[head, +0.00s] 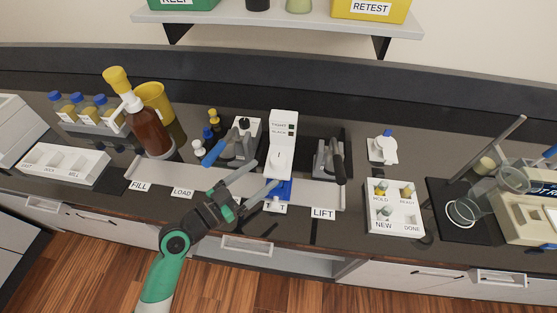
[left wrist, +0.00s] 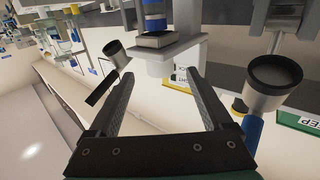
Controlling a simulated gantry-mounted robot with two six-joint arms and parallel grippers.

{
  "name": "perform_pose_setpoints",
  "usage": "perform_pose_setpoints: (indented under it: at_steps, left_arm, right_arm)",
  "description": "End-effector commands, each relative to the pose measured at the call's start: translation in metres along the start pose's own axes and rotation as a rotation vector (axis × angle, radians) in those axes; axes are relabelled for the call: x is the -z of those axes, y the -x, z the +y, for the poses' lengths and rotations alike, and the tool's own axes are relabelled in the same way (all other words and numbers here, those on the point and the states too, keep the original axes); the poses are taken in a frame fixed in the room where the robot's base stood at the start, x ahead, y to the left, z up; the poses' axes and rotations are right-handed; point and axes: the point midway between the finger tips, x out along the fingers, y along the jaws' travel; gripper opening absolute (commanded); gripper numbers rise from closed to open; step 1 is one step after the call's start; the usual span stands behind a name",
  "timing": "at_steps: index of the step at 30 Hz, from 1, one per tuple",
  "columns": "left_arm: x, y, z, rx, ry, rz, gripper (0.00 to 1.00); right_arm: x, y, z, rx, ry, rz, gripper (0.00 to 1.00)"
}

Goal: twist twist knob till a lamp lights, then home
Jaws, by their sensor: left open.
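A white upright tester (head: 283,135) with a small two-line label panel stands at the middle of the counter. A blue part (head: 279,191) shows at its foot. My left gripper (head: 264,177) is open in front of the tester's lower part, its fingers pointing at it. I cannot tell whether the fingers touch anything. No lit lamp can be made out. My right gripper is out of view.
A brown pump bottle (head: 150,132) stands at left. A white vial rack (head: 394,207) and glassware (head: 480,204) stand at right. A shelf (head: 280,20) hangs above.

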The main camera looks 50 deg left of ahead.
Motion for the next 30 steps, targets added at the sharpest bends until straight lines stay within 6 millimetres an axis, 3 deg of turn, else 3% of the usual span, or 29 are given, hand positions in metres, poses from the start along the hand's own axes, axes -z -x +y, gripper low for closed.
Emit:
perform_pose_setpoints:
  at_steps: [3,9,20,30]
  left_arm:
    - [0.002,-0.029,0.001,-0.004,-0.002,0.002,0.84]
    - [0.001,-0.061,0.001,-0.001,-0.001,0.002,0.84]
    - [0.000,-0.069,0.001,0.000,-0.001,0.000,0.84]
    - [0.000,-0.069,0.001,0.000,-0.001,0.000,0.23]
  right_arm:
    - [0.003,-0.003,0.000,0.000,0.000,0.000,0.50]
    - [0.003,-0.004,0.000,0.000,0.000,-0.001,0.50]
    - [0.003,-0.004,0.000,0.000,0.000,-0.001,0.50]
    - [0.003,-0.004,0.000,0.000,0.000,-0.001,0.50]
